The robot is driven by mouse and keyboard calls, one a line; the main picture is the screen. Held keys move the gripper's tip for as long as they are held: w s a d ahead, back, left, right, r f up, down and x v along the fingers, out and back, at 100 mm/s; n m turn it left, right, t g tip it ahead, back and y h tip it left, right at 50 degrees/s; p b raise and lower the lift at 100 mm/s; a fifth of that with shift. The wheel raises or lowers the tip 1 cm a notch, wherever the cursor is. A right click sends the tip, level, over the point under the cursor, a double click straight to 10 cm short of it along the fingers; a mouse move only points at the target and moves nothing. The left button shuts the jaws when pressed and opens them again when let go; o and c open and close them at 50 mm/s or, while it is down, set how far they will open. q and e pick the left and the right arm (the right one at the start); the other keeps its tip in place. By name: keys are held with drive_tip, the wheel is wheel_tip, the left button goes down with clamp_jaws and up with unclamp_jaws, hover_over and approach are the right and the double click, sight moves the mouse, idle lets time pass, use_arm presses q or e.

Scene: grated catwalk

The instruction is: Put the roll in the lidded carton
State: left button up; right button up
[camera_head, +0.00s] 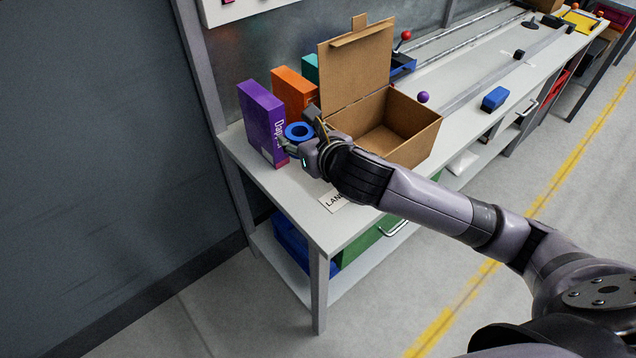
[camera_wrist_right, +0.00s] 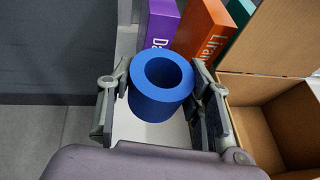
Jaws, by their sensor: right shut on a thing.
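The blue roll (camera_head: 299,131) is a short hollow cylinder, upright, near the left end of the bench. My right gripper (camera_head: 302,137) is shut on it; in the right wrist view the roll (camera_wrist_right: 160,90) sits between the two fingers (camera_wrist_right: 160,98). Whether the roll touches the bench top is hard to tell. The lidded carton (camera_head: 425,125) stands just right of the gripper in the head view. Its lid (camera_head: 356,72) is raised at the back, and its visible inside is empty. The carton (camera_wrist_right: 290,120) also shows at the right of the wrist view. My left gripper is not in view.
Purple (camera_head: 262,122), orange (camera_head: 293,94) and teal (camera_head: 310,68) boxes stand behind the roll by the wall. A label (camera_head: 334,201) lies at the bench's front edge.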

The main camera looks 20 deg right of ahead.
drive_tip(key=b, duration=0.1)
hover_over(304, 196)
wheel_tip(304, 196, down, 10)
drive_tip(key=shift+f, duration=1)
drive_tip(key=shift+f+b, duration=0.45)
drive_tip(key=shift+f, duration=1.2)
drive_tip(key=shift+f, duration=0.1)
drive_tip(key=o, duration=1.2)
